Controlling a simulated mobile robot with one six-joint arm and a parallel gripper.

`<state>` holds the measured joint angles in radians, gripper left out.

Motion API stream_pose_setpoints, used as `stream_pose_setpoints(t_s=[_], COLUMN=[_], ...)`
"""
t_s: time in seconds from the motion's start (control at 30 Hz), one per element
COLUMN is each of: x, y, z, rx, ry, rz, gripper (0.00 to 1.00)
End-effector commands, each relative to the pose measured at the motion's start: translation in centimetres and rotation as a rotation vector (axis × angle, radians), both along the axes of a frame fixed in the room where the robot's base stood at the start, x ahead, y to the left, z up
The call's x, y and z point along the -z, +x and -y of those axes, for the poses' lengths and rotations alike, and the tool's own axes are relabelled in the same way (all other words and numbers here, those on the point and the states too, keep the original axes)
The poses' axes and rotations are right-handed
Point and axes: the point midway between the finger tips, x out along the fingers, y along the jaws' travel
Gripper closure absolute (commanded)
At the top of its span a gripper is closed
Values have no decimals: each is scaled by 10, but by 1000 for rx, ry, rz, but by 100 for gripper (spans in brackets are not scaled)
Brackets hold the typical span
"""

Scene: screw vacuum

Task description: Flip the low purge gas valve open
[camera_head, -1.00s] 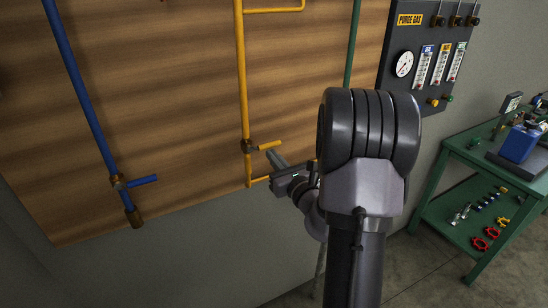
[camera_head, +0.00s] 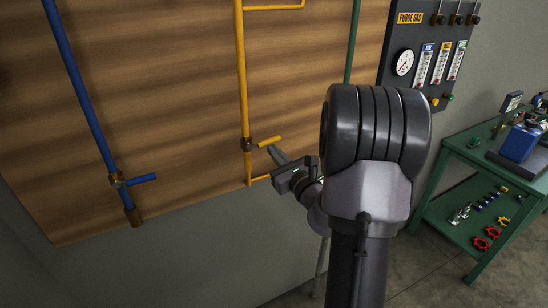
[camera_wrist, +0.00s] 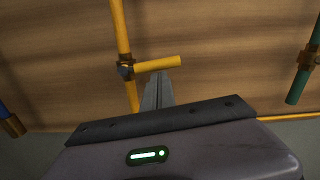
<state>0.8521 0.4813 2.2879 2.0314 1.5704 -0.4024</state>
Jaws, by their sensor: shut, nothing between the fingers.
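The yellow pipe (camera_head: 241,80) carries a valve with a brass body (camera_head: 247,145) and a yellow lever (camera_head: 270,141). The lever sticks out to the right and tilts slightly up at its free end. It also shows in the wrist view (camera_wrist: 158,64). My gripper (camera_head: 273,149) is shut and empty, its fingertips just under the lever. In the wrist view, my gripper (camera_wrist: 160,76) points at the lever's underside and appears to touch it. My arm hides part of the wall to the right of the valve.
A blue pipe (camera_head: 75,80) with a blue lever (camera_head: 142,178) is at left. A green pipe (camera_head: 353,40) runs to the right, partly behind my arm. A dark purge gas panel (camera_head: 405,35) and a green workbench (camera_head: 465,155) stand farther right.

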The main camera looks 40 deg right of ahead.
Motion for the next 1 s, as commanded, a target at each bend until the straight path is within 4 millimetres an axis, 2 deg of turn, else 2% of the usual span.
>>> stream_pose_setpoints(t_s=[0.4,0.87,1.0], x=[-19,-44,-51], y=[0,2,3], z=[2,-7,-11], rx=[1,1,0], ry=[-346,-772,-770], rz=[-80,-182,-183], gripper=[100,100,100])
